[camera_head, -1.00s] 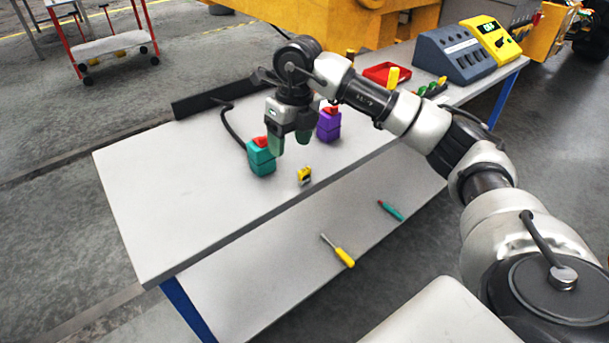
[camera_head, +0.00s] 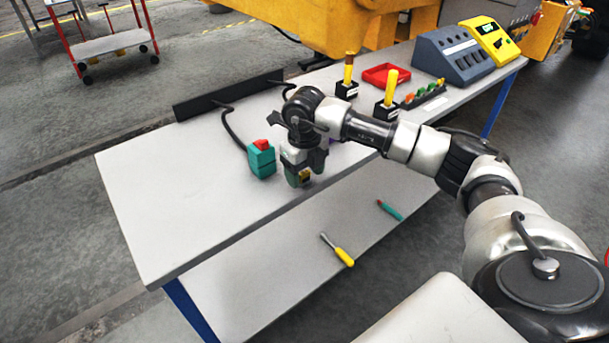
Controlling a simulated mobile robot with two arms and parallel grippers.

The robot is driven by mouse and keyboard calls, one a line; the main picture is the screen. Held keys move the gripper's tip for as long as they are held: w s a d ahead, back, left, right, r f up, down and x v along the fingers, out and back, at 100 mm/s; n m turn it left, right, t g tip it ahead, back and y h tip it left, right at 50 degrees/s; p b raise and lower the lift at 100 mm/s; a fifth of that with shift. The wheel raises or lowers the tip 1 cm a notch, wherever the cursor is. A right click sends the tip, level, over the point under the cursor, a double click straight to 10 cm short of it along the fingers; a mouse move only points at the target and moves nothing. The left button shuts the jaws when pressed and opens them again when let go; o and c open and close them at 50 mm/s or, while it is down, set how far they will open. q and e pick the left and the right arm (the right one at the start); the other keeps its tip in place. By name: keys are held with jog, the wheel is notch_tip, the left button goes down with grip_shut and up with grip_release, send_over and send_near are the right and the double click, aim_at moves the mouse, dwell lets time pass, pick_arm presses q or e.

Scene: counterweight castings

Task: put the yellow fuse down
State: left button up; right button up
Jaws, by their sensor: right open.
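The yellow fuse (camera_head: 306,175) is small and stands on the grey table (camera_head: 190,200) near its front edge. Only a little of it shows; the rest is hidden by my right gripper (camera_head: 304,170). This gripper is open and low over the table, with its fingers at the fuse, apparently one on either side. I cannot tell whether a finger touches it. My left gripper is out of view.
A teal block with a red top (camera_head: 261,160) stands just left of the gripper. A purple block is almost hidden behind my arm. Further back are a red tray (camera_head: 386,76) and yellow-handled tools (camera_head: 391,88). The table's left part is clear.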

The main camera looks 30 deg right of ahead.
jog(key=shift+f, duration=0.2)
jog(key=c, duration=1)
jog(key=shift+c, duration=0.3)
jog(key=shift+r, duration=0.2)
